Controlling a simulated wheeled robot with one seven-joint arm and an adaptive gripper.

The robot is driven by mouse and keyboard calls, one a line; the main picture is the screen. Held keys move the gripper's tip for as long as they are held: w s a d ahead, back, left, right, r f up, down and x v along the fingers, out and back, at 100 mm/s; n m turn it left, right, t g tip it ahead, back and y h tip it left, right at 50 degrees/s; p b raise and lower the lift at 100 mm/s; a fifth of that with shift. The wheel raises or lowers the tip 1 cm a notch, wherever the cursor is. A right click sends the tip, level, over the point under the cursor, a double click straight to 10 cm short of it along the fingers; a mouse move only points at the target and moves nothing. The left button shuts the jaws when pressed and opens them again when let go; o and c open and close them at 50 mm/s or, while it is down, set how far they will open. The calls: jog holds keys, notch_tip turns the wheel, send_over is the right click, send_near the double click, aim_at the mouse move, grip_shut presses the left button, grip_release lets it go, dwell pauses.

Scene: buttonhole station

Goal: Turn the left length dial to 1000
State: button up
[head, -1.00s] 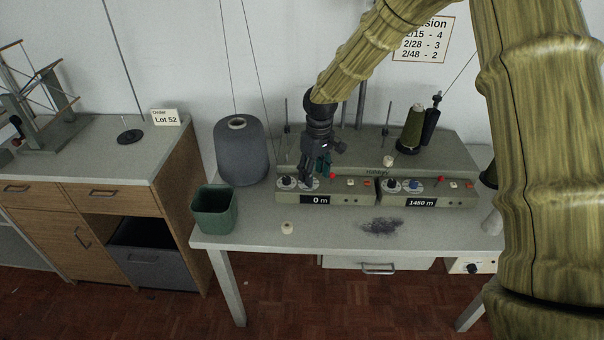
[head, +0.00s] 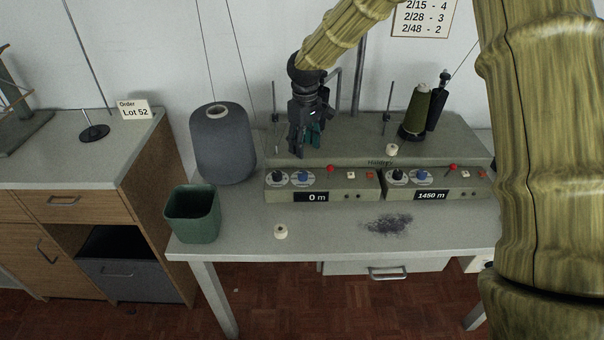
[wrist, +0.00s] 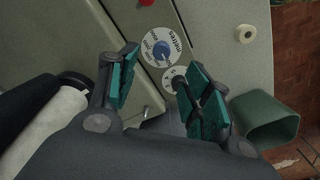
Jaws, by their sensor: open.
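The left control box (head: 349,186) has a display (head: 311,197) reading 0 m. Its blue-knobbed dial (head: 303,177) sits right of a black-knobbed dial (head: 281,179). In the wrist view the blue dial (wrist: 161,50) has a white scale plate marked "metres"; its setting is too small to read surely. The other dial (wrist: 172,78) is partly hidden by a finger. My gripper (head: 301,153) is open and empty, above and behind the dials, pointing down. In the wrist view its teal-padded fingers (wrist: 162,62) are spread, with the blue knob beyond and between the tips, apparently untouched.
The right control box (head: 435,186) reads 1450 m. A grey yarn cone (head: 223,145) and a green bin (head: 192,215) stand left of the boxes. A small white spool (head: 281,232) and a dark lint patch (head: 386,225) lie on the table front. A green cone (head: 417,112) stands behind.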

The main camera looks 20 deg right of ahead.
aim_at(303, 173)
jog(key=f+p, duration=0.1)
jog(key=f, duration=0.4)
jog(key=f+p, duration=0.1)
jog(key=f, duration=0.4)
jog(key=shift+a+f, duration=0.2)
jog(key=shift+f, duration=0.1)
jog(key=c, duration=1)
